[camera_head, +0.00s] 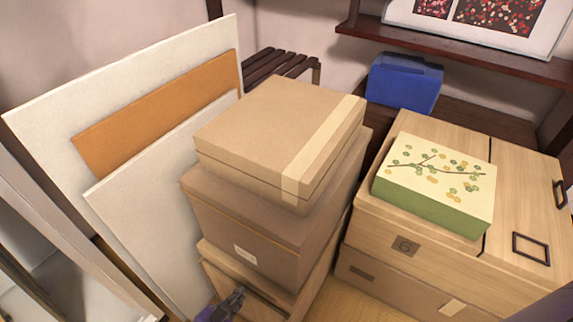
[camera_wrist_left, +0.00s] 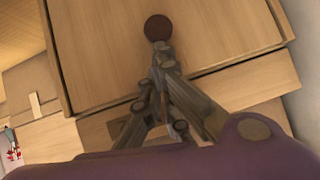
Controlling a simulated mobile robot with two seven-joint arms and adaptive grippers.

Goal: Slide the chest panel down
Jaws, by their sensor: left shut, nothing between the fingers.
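In the left wrist view a pale wooden chest panel (camera_wrist_left: 100,60) fills the upper middle, with dark seams along its left and lower edges. A dark round knob (camera_wrist_left: 158,28) sits on it. My left gripper (camera_wrist_left: 162,57) is shut and empty, its fingertips just below the knob in the picture; I cannot tell whether they touch the panel. In the head view the left gripper (camera_head: 236,298) shows at the bottom, in front of the wooden chest (camera_head: 268,297) under two stacked boxes. That chest's front is mostly hidden. My right gripper is not in view.
A tan box (camera_head: 265,125) rests on a brown box (camera_head: 240,215) on the chest. Large flat boards (camera_head: 150,190) lean at left. At right, a wooden cabinet (camera_head: 410,250) carries a green floral box (camera_head: 430,205). A blue bin (camera_head: 403,82) stands behind.

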